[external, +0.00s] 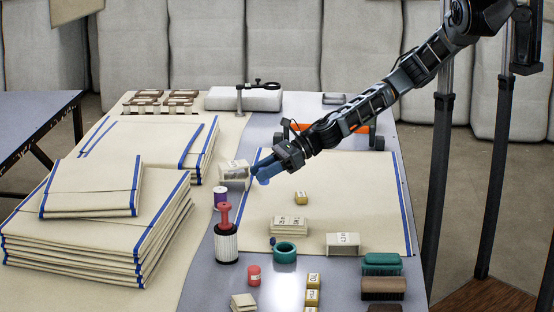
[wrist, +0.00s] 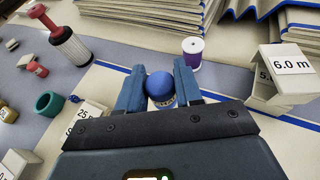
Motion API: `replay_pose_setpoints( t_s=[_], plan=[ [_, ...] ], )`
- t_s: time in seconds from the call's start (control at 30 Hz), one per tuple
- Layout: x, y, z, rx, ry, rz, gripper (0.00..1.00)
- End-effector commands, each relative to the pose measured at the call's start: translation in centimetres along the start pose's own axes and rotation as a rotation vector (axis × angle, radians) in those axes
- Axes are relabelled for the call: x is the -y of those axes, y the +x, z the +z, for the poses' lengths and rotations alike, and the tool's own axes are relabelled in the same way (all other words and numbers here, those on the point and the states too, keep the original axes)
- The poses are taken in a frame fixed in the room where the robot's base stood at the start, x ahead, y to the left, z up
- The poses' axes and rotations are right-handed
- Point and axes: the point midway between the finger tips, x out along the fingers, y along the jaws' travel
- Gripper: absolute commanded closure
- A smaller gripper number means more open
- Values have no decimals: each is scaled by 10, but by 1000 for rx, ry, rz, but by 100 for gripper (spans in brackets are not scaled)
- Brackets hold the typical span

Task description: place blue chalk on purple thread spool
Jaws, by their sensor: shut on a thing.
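My gripper (external: 263,168) is above the beige cloth on the table. In the wrist view its two blue fingers (wrist: 158,78) are shut on a rounded blue piece, the blue chalk (wrist: 160,84). A pale marked band shows under the chalk's blue top. In the external view the chalk (external: 264,181) shows just below the fingers, apart from the spool. The purple thread spool (external: 221,196), with a white top, stands upright to the left of my gripper. In the wrist view the spool (wrist: 192,52) stands ahead of the fingers and slightly right, with nothing on top.
A white tent-shaped block (external: 234,170) marked 6.0 m is close to my gripper and the spool. A red-handled roller (external: 226,236) stands in front of the spool. Folded cloth stacks (external: 95,220) fill the left. A teal ring (external: 284,252) and small blocks lie nearer the front.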

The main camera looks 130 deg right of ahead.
Motion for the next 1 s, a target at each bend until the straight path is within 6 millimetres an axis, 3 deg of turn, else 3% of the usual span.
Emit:
replay_pose_setpoints(
  t_s=[0.03, 0.2, 0.3, 0.47, 0.67, 1.0],
  plan=[
    [21, 0, 1, -1, -17, 14, 95],
    [79, -5, 30, -2, -48, 92, 95],
    [105, -8, 52, -1, -65, 134, 95],
    [128, -13, 79, 0, -79, 182, 95],
    [128, -6, 90, 0, -82, 206, 95],
    [81, 55, 72, 0, -81, 207, 95]
  ],
)
